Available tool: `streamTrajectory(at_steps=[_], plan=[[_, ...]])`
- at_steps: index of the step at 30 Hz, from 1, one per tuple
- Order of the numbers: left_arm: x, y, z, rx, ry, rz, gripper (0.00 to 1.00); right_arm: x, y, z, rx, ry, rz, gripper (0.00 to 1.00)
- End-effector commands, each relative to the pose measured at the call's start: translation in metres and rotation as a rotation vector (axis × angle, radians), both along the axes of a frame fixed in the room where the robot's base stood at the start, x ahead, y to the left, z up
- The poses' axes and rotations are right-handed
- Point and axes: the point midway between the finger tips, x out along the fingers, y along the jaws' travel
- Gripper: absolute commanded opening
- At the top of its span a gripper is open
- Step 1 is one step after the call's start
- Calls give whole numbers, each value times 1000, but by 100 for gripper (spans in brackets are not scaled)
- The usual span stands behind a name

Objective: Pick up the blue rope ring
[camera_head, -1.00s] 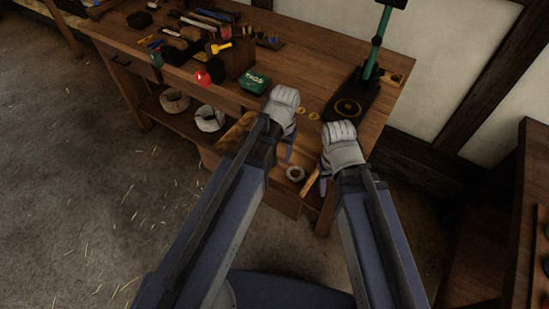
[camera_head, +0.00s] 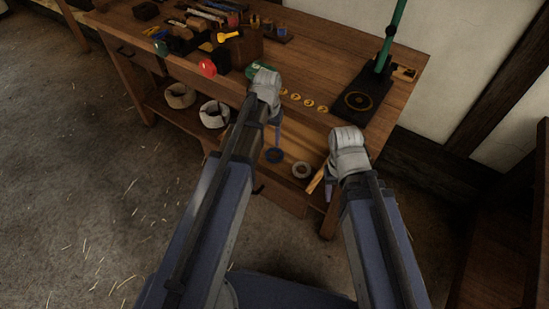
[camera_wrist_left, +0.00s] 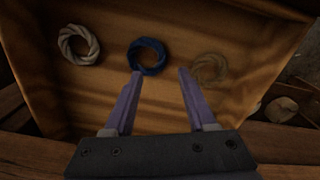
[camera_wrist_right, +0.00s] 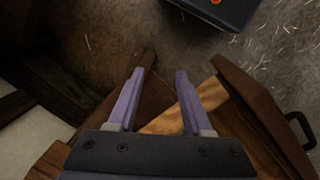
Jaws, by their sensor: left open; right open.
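The blue rope ring (camera_head: 273,161) lies in an open wooden drawer (camera_head: 282,198) at the front of the workbench. In the left wrist view the blue ring (camera_wrist_left: 150,71) lies flat, ahead of and slightly left of the middle between the fingertips. My left gripper (camera_head: 276,133) is open and empty above the drawer; its fingers (camera_wrist_left: 160,73) point down toward the ring, apart from it. My right gripper (camera_head: 328,188) is open and empty beside the drawer's right side. The right wrist view shows its fingers (camera_wrist_right: 160,73) over the drawer's edge and the floor.
In the drawer, a pale rope ring (camera_wrist_left: 65,54) and a tan rope ring (camera_wrist_left: 196,70) flank the blue one. The drawer walls stand close around them. The benchtop (camera_head: 330,62) holds tools, a red object (camera_head: 207,68) and a dark stand (camera_head: 362,102). Coils (camera_head: 181,96) sit on the lower shelf.

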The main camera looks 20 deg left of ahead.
Motion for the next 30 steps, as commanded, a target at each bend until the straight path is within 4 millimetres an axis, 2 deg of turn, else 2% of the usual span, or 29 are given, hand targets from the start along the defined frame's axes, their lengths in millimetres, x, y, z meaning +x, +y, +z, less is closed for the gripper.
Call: streamTrajectory(at_steps=[8, 21, 30], plan=[[-1, 1, -8, 0, 0, 0, 57, 0, 0, -8, 0, 0, 0, 50], [-7, 4, -55, 0, 0, 0, 57, 0, 0, -55, 0, 0, 0, 50], [-7, 4, -54, 0, 0, 0, 55, 0, 0, -54, 0, 0, 0, 50]])
